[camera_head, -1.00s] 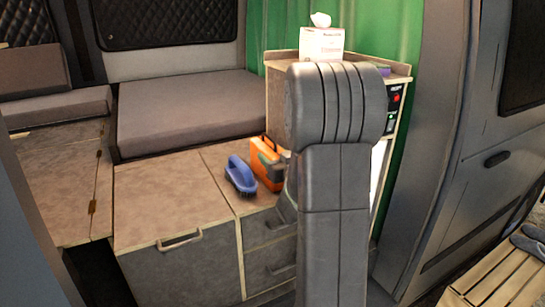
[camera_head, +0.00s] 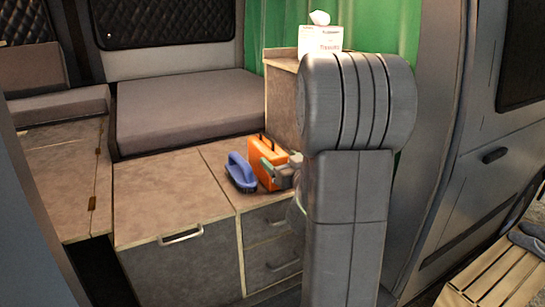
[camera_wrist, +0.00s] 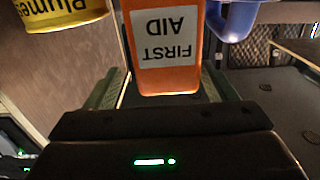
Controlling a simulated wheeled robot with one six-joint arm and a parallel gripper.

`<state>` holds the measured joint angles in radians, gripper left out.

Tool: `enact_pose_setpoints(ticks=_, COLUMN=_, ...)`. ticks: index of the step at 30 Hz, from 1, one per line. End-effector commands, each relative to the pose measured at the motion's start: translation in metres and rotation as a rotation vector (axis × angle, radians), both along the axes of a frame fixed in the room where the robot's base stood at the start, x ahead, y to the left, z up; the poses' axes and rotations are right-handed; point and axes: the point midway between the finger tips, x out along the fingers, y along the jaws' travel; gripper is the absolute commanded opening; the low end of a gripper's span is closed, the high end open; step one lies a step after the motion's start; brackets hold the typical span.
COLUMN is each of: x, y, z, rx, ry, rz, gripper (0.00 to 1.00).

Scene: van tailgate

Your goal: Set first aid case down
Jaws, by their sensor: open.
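The orange first aid case (camera_head: 258,157) stands upright on the wooden counter top (camera_head: 215,155), its handle up. My gripper (camera_head: 284,172) is at the right of the case, low over the counter, partly hidden by my arm. In the wrist view the case (camera_wrist: 168,75) shows upside down with its FIRST AID label, ahead of my open gripper (camera_wrist: 163,85). The green fingers lie apart on either side of its near end. I cannot tell whether they still overlap it.
A tissue box (camera_head: 320,40) stands on the taller cabinet (camera_head: 282,100) behind. The counter left of the brush is clear. My arm hides the right side.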

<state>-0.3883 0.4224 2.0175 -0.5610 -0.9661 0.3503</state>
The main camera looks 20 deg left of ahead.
Motion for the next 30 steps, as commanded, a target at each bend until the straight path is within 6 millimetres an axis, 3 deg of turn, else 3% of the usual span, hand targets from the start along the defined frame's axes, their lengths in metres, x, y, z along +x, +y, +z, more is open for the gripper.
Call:
enact_pose_setpoints(ticks=3, x=-0.018, y=-0.021, z=-0.002, rx=-0.001, ry=-0.002, rz=-0.003, gripper=0.78)
enact_pose_setpoints(ticks=10, x=-0.042, y=-0.049, z=-0.001, rx=-0.001, ry=-0.001, rz=-0.002, gripper=0.78)
enact_pose_setpoints(ticks=23, x=-0.051, y=-0.056, z=0.0, rx=0.0, ry=0.0, rz=0.001, gripper=0.78)
enact_pose_setpoints(ticks=26, x=-0.05, y=-0.056, z=-0.003, rx=-0.01, ry=0.004, rz=0.001, gripper=0.98)
enact_pose_setpoints(ticks=30, x=-0.046, y=-0.049, z=-0.03, rx=-0.113, ry=0.039, rz=0.003, gripper=1.0)
